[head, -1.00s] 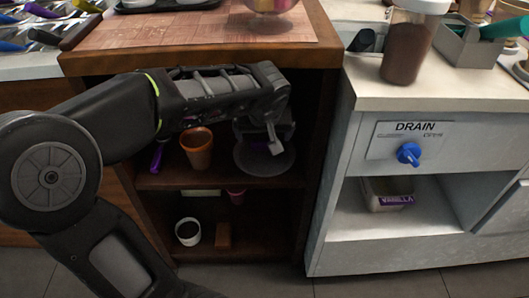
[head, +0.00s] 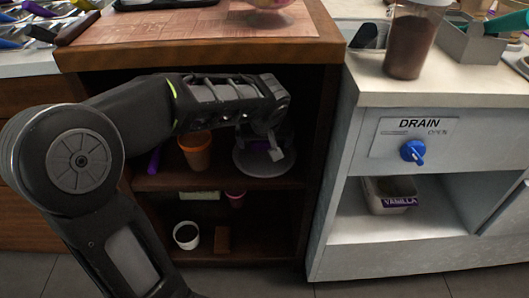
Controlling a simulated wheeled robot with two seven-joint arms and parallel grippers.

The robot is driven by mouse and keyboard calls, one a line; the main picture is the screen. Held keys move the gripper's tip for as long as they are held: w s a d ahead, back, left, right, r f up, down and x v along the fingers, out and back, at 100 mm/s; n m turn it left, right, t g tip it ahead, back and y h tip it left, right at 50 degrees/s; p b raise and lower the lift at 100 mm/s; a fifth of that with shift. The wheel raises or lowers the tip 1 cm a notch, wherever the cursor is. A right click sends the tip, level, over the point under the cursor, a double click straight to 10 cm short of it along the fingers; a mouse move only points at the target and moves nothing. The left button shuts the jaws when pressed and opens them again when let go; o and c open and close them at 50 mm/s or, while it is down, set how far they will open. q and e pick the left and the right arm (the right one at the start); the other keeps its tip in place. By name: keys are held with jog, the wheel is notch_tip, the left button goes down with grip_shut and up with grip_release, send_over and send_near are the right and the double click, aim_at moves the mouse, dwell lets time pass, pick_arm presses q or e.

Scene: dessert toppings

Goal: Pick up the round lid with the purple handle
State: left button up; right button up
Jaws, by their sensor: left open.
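The round lid (head: 252,168) is a grey disc lying on the upper shelf inside the wooden cabinet, at its right side. A bit of its purple handle (head: 257,146) shows behind my gripper. My left gripper (head: 275,153) reaches into the cabinet from above and hangs over the lid, with a light-coloured finger in front of the lid's middle. It is open. Whether a finger touches the handle is hard to tell, as the wrist hides part of it. My right gripper is out of view.
An orange cup (head: 196,153) stands left of the lid, with a purple item (head: 154,162) beside it. The lower shelf holds a white cup (head: 187,235), a brown block (head: 222,239) and a pink cup (head: 235,198). The cabinet's right wall (head: 312,150) is close to the lid.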

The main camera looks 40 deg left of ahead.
pick_arm(q)
jog(key=c, duration=1.5)
